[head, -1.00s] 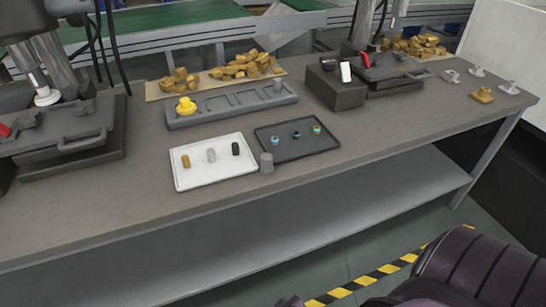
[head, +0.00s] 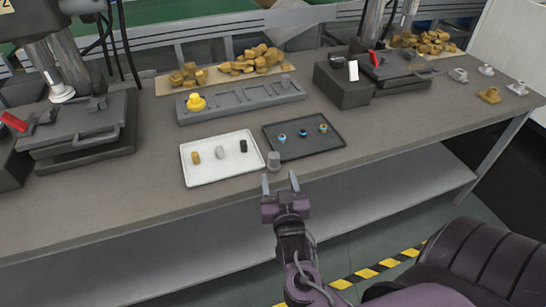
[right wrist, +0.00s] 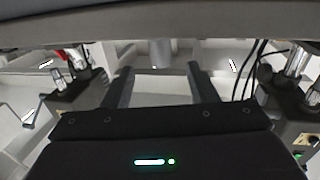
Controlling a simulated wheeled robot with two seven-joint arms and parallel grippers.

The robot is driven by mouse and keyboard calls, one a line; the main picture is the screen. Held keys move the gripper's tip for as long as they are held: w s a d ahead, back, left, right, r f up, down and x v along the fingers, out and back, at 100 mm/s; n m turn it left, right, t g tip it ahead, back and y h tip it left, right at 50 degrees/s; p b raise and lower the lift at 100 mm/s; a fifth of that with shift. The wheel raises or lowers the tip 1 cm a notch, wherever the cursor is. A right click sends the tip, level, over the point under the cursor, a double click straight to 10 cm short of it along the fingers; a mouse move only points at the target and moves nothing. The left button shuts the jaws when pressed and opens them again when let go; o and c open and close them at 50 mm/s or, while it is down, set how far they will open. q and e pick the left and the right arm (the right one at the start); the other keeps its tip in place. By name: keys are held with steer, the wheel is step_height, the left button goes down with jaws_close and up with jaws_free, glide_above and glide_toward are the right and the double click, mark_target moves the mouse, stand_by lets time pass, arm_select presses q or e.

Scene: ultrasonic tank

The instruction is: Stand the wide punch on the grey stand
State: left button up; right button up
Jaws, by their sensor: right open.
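A short grey cylinder, apparently the wide punch (head: 273,160), stands upright at the front of the table, between the near corners of the white and dark trays. The long grey stand (head: 240,113) lies behind the trays; a yellow piece (head: 195,102) sits at its left end and a small grey piece at its right end. My right gripper (head: 280,183) is open and empty, just in front of the grey cylinder at the table's front edge. Its two fingers also show apart in the right wrist view (right wrist: 158,85). My left gripper is out of view.
The white tray (head: 222,179) holds three small cylinders, and the dark tray (head: 338,146) holds three small ringed pieces. Presses stand at left (head: 80,150) and back right (head: 398,72). A dark box (head: 342,88) stands beside the right one. Brass pieces (head: 250,62) lie behind the stand.

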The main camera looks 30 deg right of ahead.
mark_target(275, 161)
steer(key=shift+w+d+r, duration=0.2)
steer(key=shift+w+d, duration=0.2)
steer(key=shift+w, duration=0.3)
steer(key=shift+w+d+r, duration=0.25)
steer(key=shift+w, duration=0.4)
steer(key=p+x, duration=0.1)
steer(key=x, duration=0.4)
steer(key=shift+w, duration=0.1)
jaws_close()
steer(key=shift+r, duration=0.1)
step_height(275, 161, up, 20)
steer(key=p, duration=0.1)
steer(key=s+a+f+n+t+y, duration=0.1)
steer(key=s+a+f+n+y, duration=0.4)
steer(key=s+a+f, duration=0.8)
steer(key=s+a+y, duration=0.1)
steer(key=y, duration=0.1)
steer(key=shift+s+f+t+y, duration=0.3)
steer(key=shift+f+t, duration=0.05)
steer(key=shift+t, duration=0.05)
